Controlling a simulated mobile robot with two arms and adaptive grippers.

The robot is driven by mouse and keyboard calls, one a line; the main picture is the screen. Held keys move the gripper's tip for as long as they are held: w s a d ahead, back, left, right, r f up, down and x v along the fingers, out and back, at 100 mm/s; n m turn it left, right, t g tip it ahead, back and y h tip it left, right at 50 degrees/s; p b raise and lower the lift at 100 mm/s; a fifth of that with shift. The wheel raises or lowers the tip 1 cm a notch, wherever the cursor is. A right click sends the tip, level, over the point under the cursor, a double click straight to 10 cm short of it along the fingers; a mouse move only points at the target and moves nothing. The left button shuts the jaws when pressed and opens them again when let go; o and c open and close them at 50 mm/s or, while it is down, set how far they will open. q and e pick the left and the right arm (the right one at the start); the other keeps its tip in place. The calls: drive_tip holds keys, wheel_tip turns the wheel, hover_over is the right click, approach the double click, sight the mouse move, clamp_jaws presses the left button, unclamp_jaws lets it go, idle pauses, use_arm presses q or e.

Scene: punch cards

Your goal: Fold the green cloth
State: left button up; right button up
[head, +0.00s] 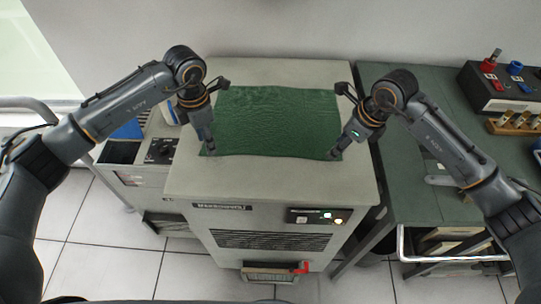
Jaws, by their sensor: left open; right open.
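The green cloth (275,120) lies spread out and nearly flat on top of the grey machine cabinet (270,180), with slight ripples on its surface. My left gripper (210,150) is open at the cloth's near left corner. My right gripper (335,153) is open at the cloth's near right corner. Both point down close to the cloth, and I cannot tell whether the fingertips touch it. Each gripper hides a little of the cloth's side edge.
A green table (430,200) stands to the right, with a dark box with coloured knobs (498,85) at its back. A lower unit with a black dial panel (161,151) stands to the left. The cabinet top in front of the cloth is bare. A wall closes off the back.

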use_arm(q)
wheel_tip(320, 180, down, 2)
drive_tip(key=shift+w, duration=0.1)
use_arm(e)
wheel_tip(320, 180, down, 2)
drive_tip(key=shift+w, duration=0.1)
use_arm(q)
drive_tip(key=shift+f, duration=0.1)
use_arm(e)
drive_tip(key=shift+f, duration=0.1)
use_arm(q)
drive_tip(key=shift+f+b, duration=0.2)
drive_tip(key=shift+b, duration=0.1)
use_arm(e)
drive_tip(key=shift+f, duration=0.2)
use_arm(q)
drive_tip(key=shift+r, duration=0.1)
drive_tip(key=shift+c, duration=0.6)
use_arm(e)
drive_tip(key=shift+r, duration=0.1)
drive_tip(key=shift+c, duration=0.7)
use_arm(q)
drive_tip(key=c, duration=0.4)
use_arm(e)
drive_tip(key=c, duration=0.3)
use_arm(q)
clamp_jaws()
use_arm(e)
clamp_jaws()
